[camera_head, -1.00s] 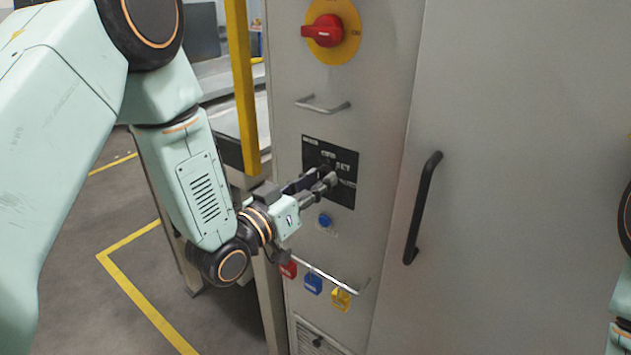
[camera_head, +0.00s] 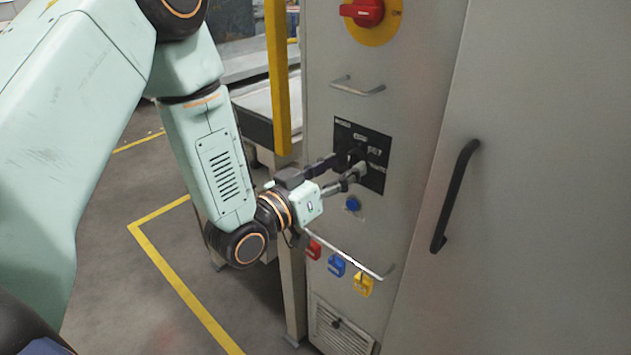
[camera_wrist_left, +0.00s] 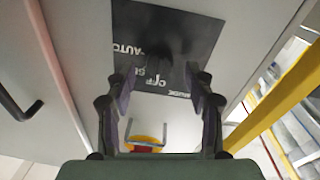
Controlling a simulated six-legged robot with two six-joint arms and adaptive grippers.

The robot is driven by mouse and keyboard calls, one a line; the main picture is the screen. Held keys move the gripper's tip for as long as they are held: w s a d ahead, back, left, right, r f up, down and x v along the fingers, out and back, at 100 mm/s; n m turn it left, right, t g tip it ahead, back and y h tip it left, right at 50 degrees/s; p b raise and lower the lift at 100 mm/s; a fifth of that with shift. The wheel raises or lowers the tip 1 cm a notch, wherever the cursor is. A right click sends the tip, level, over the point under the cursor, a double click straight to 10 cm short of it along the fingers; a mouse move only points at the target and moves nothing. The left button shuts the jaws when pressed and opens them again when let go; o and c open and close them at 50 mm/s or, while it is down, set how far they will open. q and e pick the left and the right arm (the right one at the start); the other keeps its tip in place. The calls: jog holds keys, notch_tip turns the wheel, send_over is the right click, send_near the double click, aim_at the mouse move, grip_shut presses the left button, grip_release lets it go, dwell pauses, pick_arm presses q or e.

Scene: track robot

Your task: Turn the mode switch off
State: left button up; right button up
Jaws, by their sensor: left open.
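The mode switch is a dark knob (camera_wrist_left: 155,50) on a black label plate (camera_head: 375,180) on the grey cabinet front. The plate carries white lettering; AUTO and OFF can be read in the left wrist view (camera_wrist_left: 195,28). The knob's exact pointing direction is too dark to tell. My left gripper (camera_head: 347,166) is at the plate, its two fingers apart and pointing at the knob. In the left wrist view the open fingers (camera_wrist_left: 160,88) stand on either side below the knob; I cannot tell whether they touch it. My right gripper is out of view.
Above the plate are a metal handle (camera_head: 357,88) and a red rotary switch (camera_head: 366,12) on yellow. A black door handle (camera_head: 457,195) is at right; a yellow post (camera_head: 278,80) stands left.

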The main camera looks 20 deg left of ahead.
pick_arm(q)
jog(key=v, duration=1)
jog(key=shift+s+r, duration=0.1)
dwell(0.6)
